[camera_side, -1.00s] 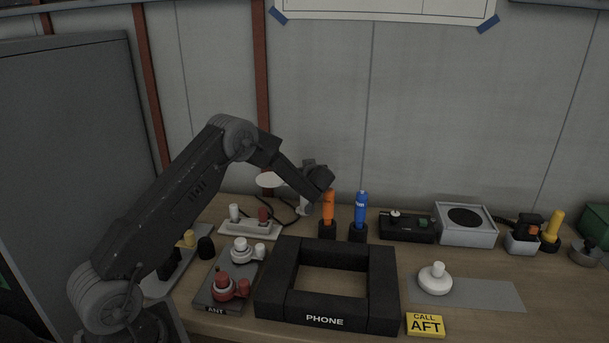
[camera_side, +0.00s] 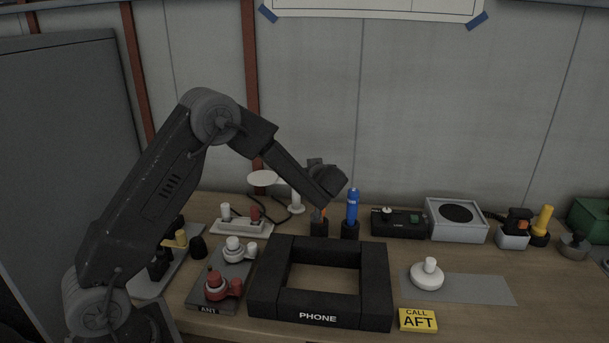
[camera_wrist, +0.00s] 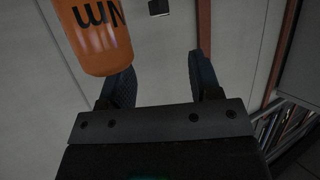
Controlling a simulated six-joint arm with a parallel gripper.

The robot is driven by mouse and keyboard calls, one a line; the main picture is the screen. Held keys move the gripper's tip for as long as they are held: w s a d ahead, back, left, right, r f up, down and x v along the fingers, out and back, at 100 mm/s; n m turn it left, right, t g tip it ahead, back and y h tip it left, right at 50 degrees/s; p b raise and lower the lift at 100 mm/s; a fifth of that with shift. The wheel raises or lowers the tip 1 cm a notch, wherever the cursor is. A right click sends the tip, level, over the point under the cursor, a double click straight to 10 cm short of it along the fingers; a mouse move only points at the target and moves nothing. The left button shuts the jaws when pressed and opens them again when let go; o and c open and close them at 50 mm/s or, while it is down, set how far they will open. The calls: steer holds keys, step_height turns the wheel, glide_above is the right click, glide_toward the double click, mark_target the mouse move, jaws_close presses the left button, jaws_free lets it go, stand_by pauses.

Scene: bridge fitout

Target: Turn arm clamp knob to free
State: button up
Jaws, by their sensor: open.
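My gripper (camera_wrist: 160,70) is open in the wrist view, with nothing visible between its two dark fingers. In the side view its end (camera_side: 328,182) is above the black holder of an orange cylinder (camera_side: 324,214), hiding most of that cylinder. The orange cylinder also shows large at the wrist view's upper left (camera_wrist: 92,35), beside the left finger; I cannot tell whether they touch. No knob is labelled as the arm clamp.
A blue cylinder (camera_side: 353,205) stands right of the orange one. The black PHONE frame (camera_side: 318,318) lies in front. A white disc on an arm (camera_side: 262,178) stands behind. A white knob (camera_side: 427,275) sits on a grey plate, whose right part (camera_side: 480,291) is clear.

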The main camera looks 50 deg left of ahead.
steer(key=shift+s+d+r, duration=0.1)
steer(key=shift+d, duration=0.1)
steer(key=w+a+r+m+t, duration=0.3)
steer(key=a+r+t, duration=0.1)
steer(key=a+t, duration=0.35)
steer(key=a+f+m+t+h, duration=0.1)
steer(key=f+m, duration=0.1)
steer(key=f, duration=0.1)
steer(key=w+a+f+m+t+h, duration=0.1)
steer(key=a+f+m+t+h, duration=0.1)
steer(key=f, duration=0.1)
steer(key=w+a+f+m+t+h, duration=0.1)
steer(key=a+f+m, duration=0.1)
steer(key=f, duration=0.1)
steer(key=shift+f+h, duration=0.35)
steer(key=shift+h, duration=0.05)
steer(key=shift+w+a, duration=0.25)
steer(key=shift+w, duration=0.1)
steer(key=shift+c, duration=0.5)
